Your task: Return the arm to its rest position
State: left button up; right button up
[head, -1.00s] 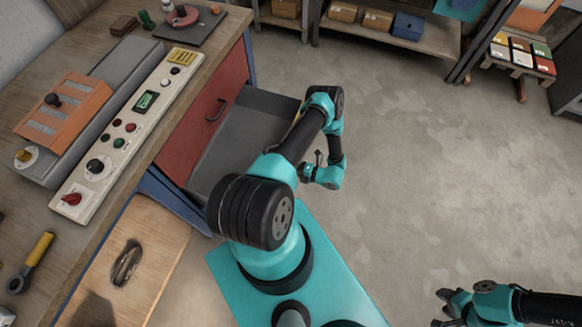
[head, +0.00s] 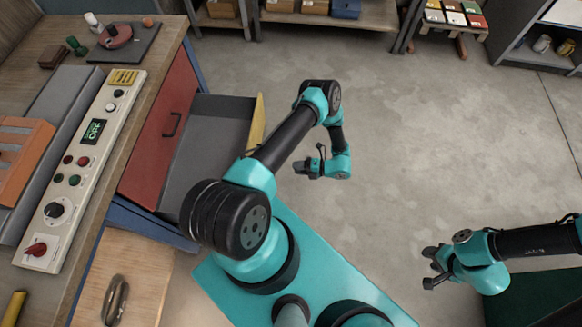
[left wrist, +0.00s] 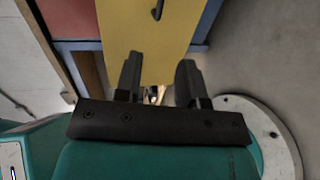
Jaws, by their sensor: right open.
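My left arm is teal and black. Its gripper (head: 300,168) hangs over the bare floor, right of the open drawer, with nothing held. In the left wrist view the left gripper's two dark fingers (left wrist: 158,72) stand apart and empty. A yellow drawer front (left wrist: 150,30) with a dark handle lies beyond them; the same front shows as a thin yellow edge (head: 257,122) in the head view. My right gripper (head: 430,268) is open and empty over the floor at the lower right.
The grey drawer (head: 212,135) stands pulled out beside the red front (head: 160,130). The workbench at left bears a control panel (head: 85,160) reading OFF and an orange unit (head: 20,155). Shelves (head: 320,20) stand at the back. The floor (head: 430,130) between is clear.

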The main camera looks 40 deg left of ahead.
dwell(0.5)
pick_arm(q)
jog(key=w+r+m+t+h, duration=0.45)
jog(key=m+t, duration=0.25)
jog(key=m, duration=0.4)
jog(key=w+r+m+t+h, duration=0.3)
jog(key=w+m+t, duration=0.25)
jog(key=m, duration=0.55)
jog(key=s+d+r+m+g+h, duration=0.2)
jog(key=s+d+r+m+h, duration=0.7)
jog(key=m, duration=1)
jog(key=s+d+r, duration=0.2)
jog(key=s+r, duration=0.1)
jog(key=shift+r+m, duration=0.3)
jog(key=shift+r, duration=0.1)
jog(key=shift+s+a+g, duration=0.1)
jog(key=shift+a+g, duration=0.05)
jog(key=shift+g, duration=0.1)
